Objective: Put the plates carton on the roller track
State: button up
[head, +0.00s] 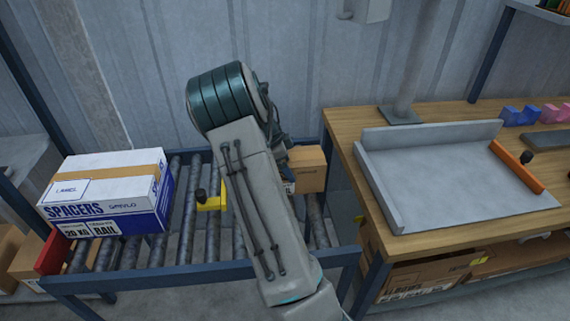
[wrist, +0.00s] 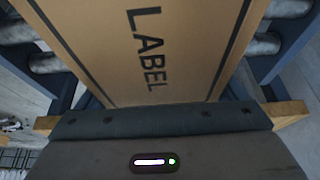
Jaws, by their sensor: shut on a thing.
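A brown carton (head: 308,169) shows partly behind my arm, at the right part of the roller track (head: 150,250). In the wrist view the brown carton (wrist: 165,60) fills the middle, with dark edge lines and the word LABEL; I cannot read "plates" on it. My gripper (wrist: 160,115) is shut on this carton. Rollers show on both sides of it in the wrist view. I cannot tell whether its underside touches them. My arm hides the gripper and much of the carton in the head view.
A white and blue SPACERS box (head: 110,190) stands on the track's left part. A yellow piece with a black knob (head: 211,202) is between it and my arm. A wooden bench (head: 350,125) with a grey tray (head: 440,175) stands at right. Some rollers between box and arm are bare.

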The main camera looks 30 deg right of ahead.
jog(key=shift+r, duration=0.15)
jog(key=o, duration=1.6)
jog(key=shift+f, duration=0.2)
jog(key=shift+c, duration=0.2)
jog(key=shift+r, duration=0.1)
